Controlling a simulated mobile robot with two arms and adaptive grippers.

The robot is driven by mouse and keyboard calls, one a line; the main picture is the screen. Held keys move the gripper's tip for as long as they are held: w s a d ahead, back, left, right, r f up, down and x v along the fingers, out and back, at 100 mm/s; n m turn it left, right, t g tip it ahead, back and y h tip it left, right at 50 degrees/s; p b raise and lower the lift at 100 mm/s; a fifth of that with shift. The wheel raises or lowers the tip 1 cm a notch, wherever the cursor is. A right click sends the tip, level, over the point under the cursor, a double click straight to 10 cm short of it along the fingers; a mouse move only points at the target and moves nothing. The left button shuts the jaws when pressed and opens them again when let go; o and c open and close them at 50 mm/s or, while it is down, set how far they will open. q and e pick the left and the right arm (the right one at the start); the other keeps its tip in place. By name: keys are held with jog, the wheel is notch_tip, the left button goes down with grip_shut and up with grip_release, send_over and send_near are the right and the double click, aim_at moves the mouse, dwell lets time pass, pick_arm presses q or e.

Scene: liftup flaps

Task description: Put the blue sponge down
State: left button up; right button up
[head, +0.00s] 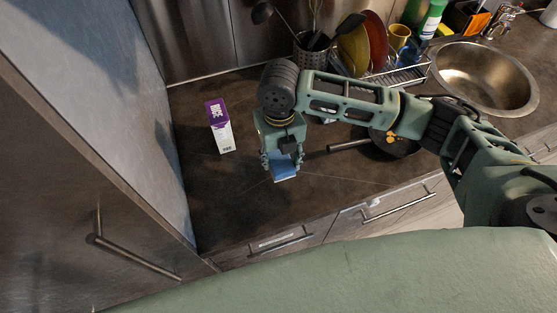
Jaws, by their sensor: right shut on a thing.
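The blue sponge (285,169) shows between the fingers of my right gripper (282,163), over the dark countertop (225,200) near its front edge. My right gripper points down and is shut on the sponge. The upper part of the sponge is hidden by the gripper. I cannot tell whether the sponge touches the counter or hangs just above it. My left gripper is not in view.
A purple and white box (220,126) stands left of the gripper. A pan (393,143) lies to the right, its handle toward the gripper. A dish rack with plates (354,48) and a sink (484,78) are behind. The counter's front left is clear.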

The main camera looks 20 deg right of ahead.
aim_at(279, 157)
jog(key=shift+w+f, duration=0.15)
jog(key=shift+w, duration=0.05)
jog(key=shift+f, duration=0.3)
notch_tip(279, 157, down, 2)
jog(key=shift+f+p, duration=0.2)
jog(key=shift+p, duration=0.4)
jog(key=shift+f, duration=0.4)
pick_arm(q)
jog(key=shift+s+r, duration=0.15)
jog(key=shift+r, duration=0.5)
pick_arm(e)
jog(key=shift+f, duration=0.2)
jog(key=o, duration=0.6)
jog(key=shift+f, duration=0.1)
jog(key=o, duration=0.4)
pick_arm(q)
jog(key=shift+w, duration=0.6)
pick_arm(e)
jog(key=shift+o, duration=0.2)
